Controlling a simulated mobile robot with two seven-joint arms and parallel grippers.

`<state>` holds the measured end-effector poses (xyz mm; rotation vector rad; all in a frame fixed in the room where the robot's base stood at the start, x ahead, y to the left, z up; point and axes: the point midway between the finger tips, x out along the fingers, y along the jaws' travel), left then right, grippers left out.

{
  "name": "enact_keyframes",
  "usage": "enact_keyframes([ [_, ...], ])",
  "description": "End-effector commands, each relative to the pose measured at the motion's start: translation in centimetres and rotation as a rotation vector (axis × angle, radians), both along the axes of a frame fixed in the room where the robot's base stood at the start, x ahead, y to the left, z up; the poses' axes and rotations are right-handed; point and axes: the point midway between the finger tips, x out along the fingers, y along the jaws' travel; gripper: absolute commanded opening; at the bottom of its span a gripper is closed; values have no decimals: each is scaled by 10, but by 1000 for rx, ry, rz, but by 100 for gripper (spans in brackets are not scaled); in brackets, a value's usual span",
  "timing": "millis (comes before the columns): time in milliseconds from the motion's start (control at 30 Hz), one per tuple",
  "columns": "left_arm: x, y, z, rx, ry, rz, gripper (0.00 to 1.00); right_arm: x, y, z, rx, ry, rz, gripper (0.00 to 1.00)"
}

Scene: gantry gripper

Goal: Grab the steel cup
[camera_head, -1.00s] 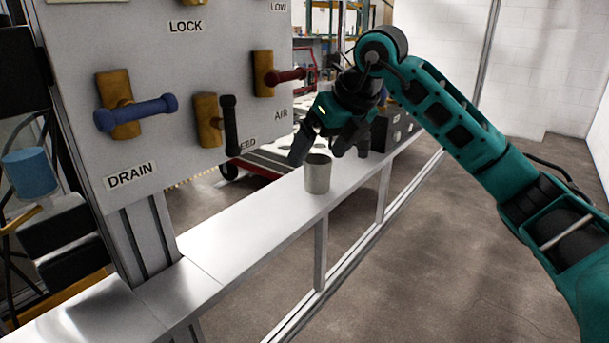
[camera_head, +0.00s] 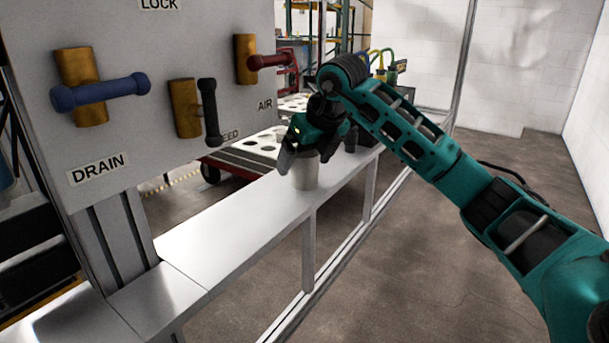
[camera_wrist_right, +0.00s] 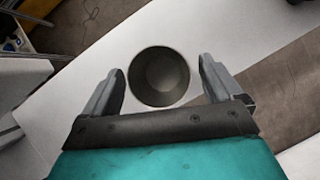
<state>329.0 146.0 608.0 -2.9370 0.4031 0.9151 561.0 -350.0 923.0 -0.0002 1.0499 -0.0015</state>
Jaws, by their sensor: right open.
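The steel cup (camera_head: 306,172) stands upright on the narrow white ledge (camera_head: 235,222) in the head view. Its upper part is partly hidden by my right gripper (camera_head: 306,158). In the right wrist view the round mouth of the cup (camera_wrist_right: 159,76) shows from above, ahead of and between the two fingers of my open right gripper (camera_wrist_right: 160,88). A gap shows on both sides between the fingers and the cup. My left gripper is not in view.
A grey panel (camera_head: 150,30) with blue, black and red handles stands to the left of the cup. A dark box (camera_head: 398,108) sits further along the ledge. The floor (camera_head: 400,260) right of the ledge is clear.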

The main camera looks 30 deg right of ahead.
Motion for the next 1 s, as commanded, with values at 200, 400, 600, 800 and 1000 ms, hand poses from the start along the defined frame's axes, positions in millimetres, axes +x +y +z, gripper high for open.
enact_keyframes([
  [200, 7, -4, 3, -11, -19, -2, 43, 14, 0, -27, 2, 1, 1, 93],
  [400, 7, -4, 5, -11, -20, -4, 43, 14, 0, -26, 1, 0, 2, 93],
  [600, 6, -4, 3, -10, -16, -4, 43, 14, 0, -26, 0, 0, 1, 74],
  [800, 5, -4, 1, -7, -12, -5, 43, 14, 0, -26, 0, 0, 1, 55],
  [1000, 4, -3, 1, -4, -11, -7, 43, 14, 0, -26, 0, -1, 1, 35],
])
